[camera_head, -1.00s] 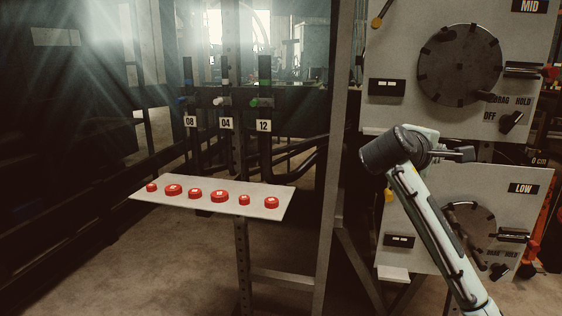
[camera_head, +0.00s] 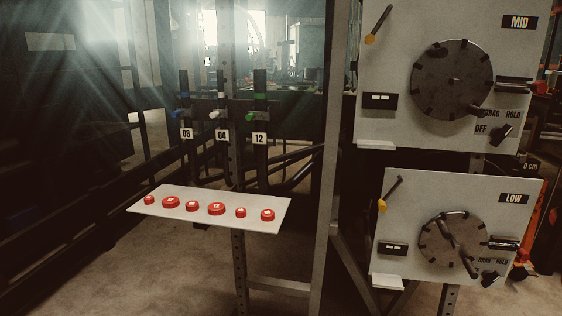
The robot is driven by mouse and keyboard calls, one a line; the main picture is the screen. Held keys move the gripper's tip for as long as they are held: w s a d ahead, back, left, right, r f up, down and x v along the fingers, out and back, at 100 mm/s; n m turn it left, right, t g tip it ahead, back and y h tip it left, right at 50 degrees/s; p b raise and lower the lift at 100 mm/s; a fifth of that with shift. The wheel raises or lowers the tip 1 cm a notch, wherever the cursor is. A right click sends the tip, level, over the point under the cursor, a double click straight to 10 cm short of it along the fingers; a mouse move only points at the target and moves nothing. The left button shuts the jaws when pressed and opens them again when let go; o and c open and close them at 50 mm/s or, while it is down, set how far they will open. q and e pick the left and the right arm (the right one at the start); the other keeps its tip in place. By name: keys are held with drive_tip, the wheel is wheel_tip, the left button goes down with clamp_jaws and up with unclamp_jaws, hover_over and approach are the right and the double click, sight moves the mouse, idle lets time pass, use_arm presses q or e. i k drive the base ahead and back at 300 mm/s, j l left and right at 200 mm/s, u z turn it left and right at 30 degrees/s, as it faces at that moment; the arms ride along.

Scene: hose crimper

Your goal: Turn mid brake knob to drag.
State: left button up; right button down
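The mid brake knob (camera_head: 502,134) is a small black knob at the lower right of the upper panel (camera_head: 384,60), which bears the MID label (camera_head: 519,23). The words OFF, DRAG and HOLD stand around it, with OFF to its left and DRAG and HOLD above. The knob looks slanted, from lower left to upper right. It is too small and dark to tell which word it points at. Nothing touches it. Neither of my grippers is in view.
A large dark disc (camera_head: 451,80) with a crank sits left of the knob. The LOW panel (camera_head: 400,225) below has a similar disc (camera_head: 452,243) and knob (camera_head: 491,279). A shelf (camera_head: 250,215) with several red caps stands left. The space before the panels is clear.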

sight(498, 135)
drive_tip(key=l+z, duration=0.2)
drive_tip(key=l, duration=1.35)
